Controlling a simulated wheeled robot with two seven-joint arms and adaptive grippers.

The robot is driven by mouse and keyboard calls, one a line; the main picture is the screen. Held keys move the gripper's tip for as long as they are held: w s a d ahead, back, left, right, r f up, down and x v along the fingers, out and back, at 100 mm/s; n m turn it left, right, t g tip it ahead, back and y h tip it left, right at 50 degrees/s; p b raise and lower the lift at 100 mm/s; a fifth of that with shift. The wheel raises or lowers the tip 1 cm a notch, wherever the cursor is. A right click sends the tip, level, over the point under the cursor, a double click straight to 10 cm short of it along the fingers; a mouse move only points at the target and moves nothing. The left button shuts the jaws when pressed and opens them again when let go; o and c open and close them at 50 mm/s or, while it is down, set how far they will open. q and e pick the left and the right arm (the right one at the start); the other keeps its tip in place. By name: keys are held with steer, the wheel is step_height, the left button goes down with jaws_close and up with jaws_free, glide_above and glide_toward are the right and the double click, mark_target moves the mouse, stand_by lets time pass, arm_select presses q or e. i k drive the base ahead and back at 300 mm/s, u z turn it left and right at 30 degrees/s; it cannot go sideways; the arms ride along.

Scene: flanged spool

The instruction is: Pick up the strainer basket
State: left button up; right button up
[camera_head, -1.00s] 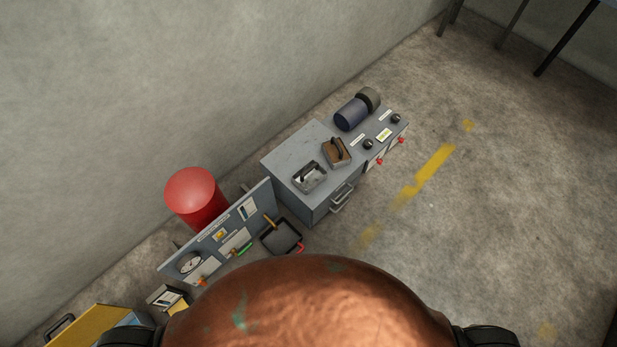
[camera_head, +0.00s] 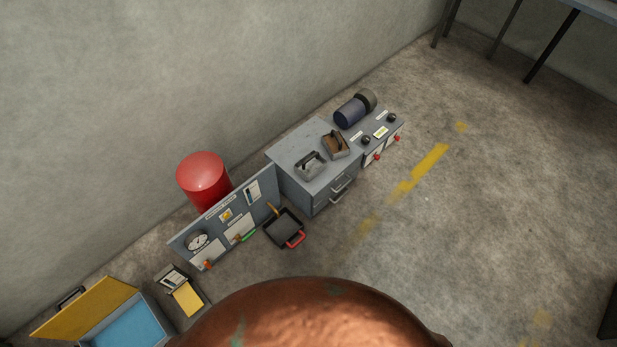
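A grey metal basket-like container (camera_head: 310,166) with a handle sits on top of the grey cabinet (camera_head: 291,151), near its front edge. It looks like the strainer basket, but it is too small to see any holes. A brown box-like piece (camera_head: 336,144) with a dark handle sits close behind it to the right, on the same top. Neither of my grippers is in view, and nothing touches the basket.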

mark_target(307, 168)
steer(key=u, duration=0.65)
steer(key=i, duration=1)
steer(key=u, duration=0.05)
